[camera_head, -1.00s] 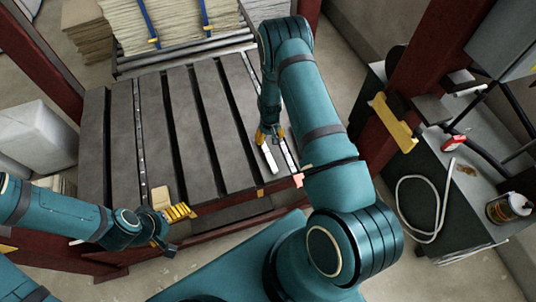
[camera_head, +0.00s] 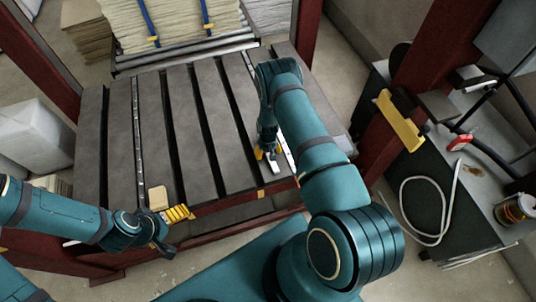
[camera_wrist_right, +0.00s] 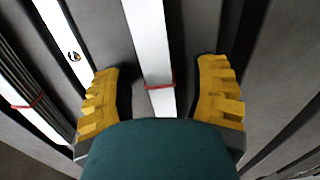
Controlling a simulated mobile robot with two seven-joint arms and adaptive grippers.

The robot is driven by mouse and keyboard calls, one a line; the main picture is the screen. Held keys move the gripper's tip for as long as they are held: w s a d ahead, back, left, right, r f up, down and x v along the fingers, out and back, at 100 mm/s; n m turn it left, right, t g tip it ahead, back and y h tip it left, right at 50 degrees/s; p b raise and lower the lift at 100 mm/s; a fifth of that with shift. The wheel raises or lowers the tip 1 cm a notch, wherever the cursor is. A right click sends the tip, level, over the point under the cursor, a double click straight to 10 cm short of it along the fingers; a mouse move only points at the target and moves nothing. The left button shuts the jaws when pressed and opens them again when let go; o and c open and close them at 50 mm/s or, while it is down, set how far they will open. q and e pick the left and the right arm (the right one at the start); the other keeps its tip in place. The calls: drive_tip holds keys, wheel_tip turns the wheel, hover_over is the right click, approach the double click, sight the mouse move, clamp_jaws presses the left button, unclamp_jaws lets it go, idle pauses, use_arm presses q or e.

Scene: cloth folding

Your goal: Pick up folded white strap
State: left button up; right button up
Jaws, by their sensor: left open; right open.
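The folded white strap (camera_head: 274,167) lies on the slatted grey table near its front right edge. In the right wrist view the strap (camera_wrist_right: 150,45) is a long flat white strip with a thin red band around it. My right gripper (camera_head: 267,153) is over it, open, with one yellow finger on each side of the strip in the wrist view (camera_wrist_right: 163,95). I cannot tell whether the fingers touch the table. The gripper's body hides the strip's near end in the wrist view. My left gripper (camera_head: 180,213) is open and empty near the table's front left edge.
The slatted table (camera_head: 180,110) is mostly clear. A tan block (camera_head: 157,198) sits beside my left gripper. A metal rail with holes (camera_wrist_right: 62,38) runs left of the strap in the wrist view. A red post (camera_head: 385,145) and a dark bench (camera_head: 450,195) stand right.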

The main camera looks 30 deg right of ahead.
drive_tip(key=shift+c, duration=0.2)
clamp_jaws()
